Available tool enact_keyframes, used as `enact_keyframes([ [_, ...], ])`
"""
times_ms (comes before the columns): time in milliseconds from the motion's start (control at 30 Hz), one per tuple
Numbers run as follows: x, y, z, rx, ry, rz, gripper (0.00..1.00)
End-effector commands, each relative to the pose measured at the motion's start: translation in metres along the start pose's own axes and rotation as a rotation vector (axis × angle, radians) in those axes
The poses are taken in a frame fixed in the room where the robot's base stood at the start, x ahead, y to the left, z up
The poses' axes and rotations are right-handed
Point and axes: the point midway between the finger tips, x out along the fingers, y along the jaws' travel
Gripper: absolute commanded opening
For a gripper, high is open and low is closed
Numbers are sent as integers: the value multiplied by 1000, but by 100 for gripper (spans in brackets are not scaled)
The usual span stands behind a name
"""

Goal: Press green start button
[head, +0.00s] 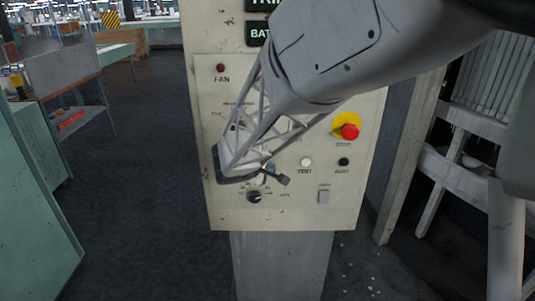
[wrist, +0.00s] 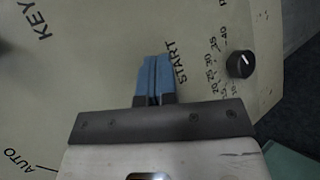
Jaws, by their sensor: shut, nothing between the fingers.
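The green start button does not show in either view. In the wrist view the START label (wrist: 175,62) is printed on the cream control panel (wrist: 105,60), right beside my fingertips. My gripper (wrist: 153,60) has its two blue fingers shut together with nothing between them, and they cover the panel surface next to that label. In the head view my gripper (head: 270,168) is in front of the panel (head: 230,215), below the arm, and it hides part of the panel's middle. I cannot tell whether the fingertips touch the panel.
A black dial knob (head: 254,197) sits just below my gripper and also shows in the wrist view (wrist: 240,64). A white TEST button (head: 306,162), a black button (head: 343,161), a red emergency stop (head: 350,131) and a rocker switch (head: 323,196) lie to the right.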

Motion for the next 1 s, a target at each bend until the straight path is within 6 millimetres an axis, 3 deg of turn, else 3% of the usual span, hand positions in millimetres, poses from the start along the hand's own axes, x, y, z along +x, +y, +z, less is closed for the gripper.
enact_keyframes([
  [1000, -18, -13, 12, 0, 1, 0, 0],
])
